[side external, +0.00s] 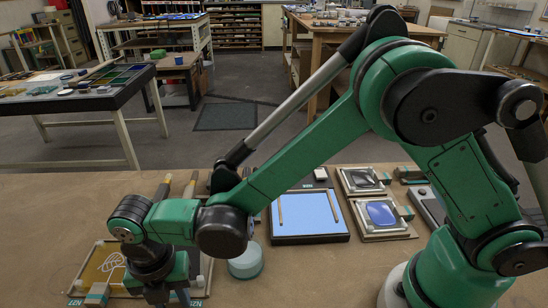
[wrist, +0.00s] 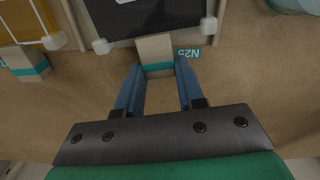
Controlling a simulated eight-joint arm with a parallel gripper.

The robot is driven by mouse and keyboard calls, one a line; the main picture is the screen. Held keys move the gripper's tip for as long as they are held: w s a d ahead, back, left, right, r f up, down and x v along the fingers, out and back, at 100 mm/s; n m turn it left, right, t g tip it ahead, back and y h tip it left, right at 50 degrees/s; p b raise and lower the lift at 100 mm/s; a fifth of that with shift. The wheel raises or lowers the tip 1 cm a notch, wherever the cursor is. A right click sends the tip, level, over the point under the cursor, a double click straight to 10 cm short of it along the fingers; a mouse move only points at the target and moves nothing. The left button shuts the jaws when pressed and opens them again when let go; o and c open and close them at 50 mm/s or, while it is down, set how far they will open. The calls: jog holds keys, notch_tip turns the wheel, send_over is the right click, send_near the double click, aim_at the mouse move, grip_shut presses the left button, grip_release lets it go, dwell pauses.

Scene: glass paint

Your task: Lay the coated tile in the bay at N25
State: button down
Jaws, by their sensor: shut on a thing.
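My gripper (wrist: 157,67) has its two blue fingers shut on a tan handle block (wrist: 155,48) with a teal band, at the near edge of a dark tile (wrist: 150,22). The tile lies between two white corner posts (wrist: 100,46), at the bay whose teal N25 label (wrist: 188,53) is just right of the handle. Whether the tile rests on the bay floor or is slightly above it, I cannot tell. In the side view my gripper (side external: 172,292) points down at the N25 label (side external: 196,303) and hides the tile.
An amber tile (side external: 98,262) with a similar handle sits in the bay to the left. A teal round jar (side external: 246,263) stands close on the right. Beyond it are a blue panel (side external: 305,213) and two framed tiles (side external: 381,213). The bench front (wrist: 45,110) is clear.

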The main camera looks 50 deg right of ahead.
jog(key=shift+f, duration=0.1)
jog(key=shift+c, duration=2.3)
grip_release()
jog(key=shift+m, duration=0.3)
jog(key=r, duration=0.5)
jog(key=shift+d+r, duration=0.25)
jog(key=shift+r, duration=0.15)
jog(key=s+d+r+m+t, duration=0.1)
jog(key=d+r+m+t, duration=0.2)
jog(key=d+m, duration=0.8)
jog(key=s+d+r+m+t, duration=0.2)
jog(key=d+r+m+t, duration=0.2)
jog(key=d+m, duration=0.8)
jog(key=m, duration=0.5)
jog(key=shift+s, duration=0.3)
